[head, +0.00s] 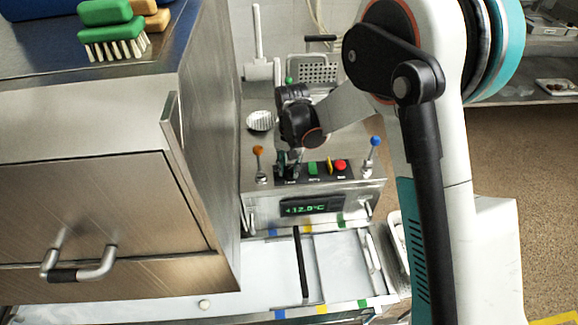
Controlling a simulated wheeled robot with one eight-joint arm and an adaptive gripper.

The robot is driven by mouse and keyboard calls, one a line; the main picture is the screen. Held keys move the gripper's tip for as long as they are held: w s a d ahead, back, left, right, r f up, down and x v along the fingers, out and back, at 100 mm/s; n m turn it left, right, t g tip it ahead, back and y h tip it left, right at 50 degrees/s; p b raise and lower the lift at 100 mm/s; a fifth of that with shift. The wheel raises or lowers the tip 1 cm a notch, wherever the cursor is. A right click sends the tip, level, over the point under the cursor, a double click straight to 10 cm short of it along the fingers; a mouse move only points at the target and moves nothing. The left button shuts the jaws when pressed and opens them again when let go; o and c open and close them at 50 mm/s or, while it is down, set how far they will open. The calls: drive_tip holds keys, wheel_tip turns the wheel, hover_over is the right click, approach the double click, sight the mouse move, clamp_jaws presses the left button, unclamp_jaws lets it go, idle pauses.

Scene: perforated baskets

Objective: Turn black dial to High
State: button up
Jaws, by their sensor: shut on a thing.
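A metal control panel (330,188) stands in the middle of the head view. My gripper (288,167) reaches down to the left part of its black control strip, with its fingers shut on a dark thing there, which looks like the black dial. The dial is mostly hidden by the dark fingers, so its pointing direction cannot be told. A small label below it is too small to read. To the right of the fingers on the strip are a green button (313,168), a yellow control (328,166) and a red button (340,166).
An orange-knobbed lever (258,152) stands close left of my gripper, and a blue-knobbed lever (375,143) stands at the panel's right. A green display (312,208) is below. A steel cabinet (90,180) fills the left. A perforated basket (312,70) stands behind.

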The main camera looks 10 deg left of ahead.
sight(290, 170)
drive_tip(key=shift+s+m, duration=0.2)
drive_tip(key=shift+m, duration=1.3)
drive_tip(key=shift+o, duration=0.2)
drive_tip(key=o, duration=1.1)
drive_tip(key=shift+w, duration=0.1)
wheel_tip(290, 170, up, 12)
drive_tip(key=shift+d+r, duration=0.1)
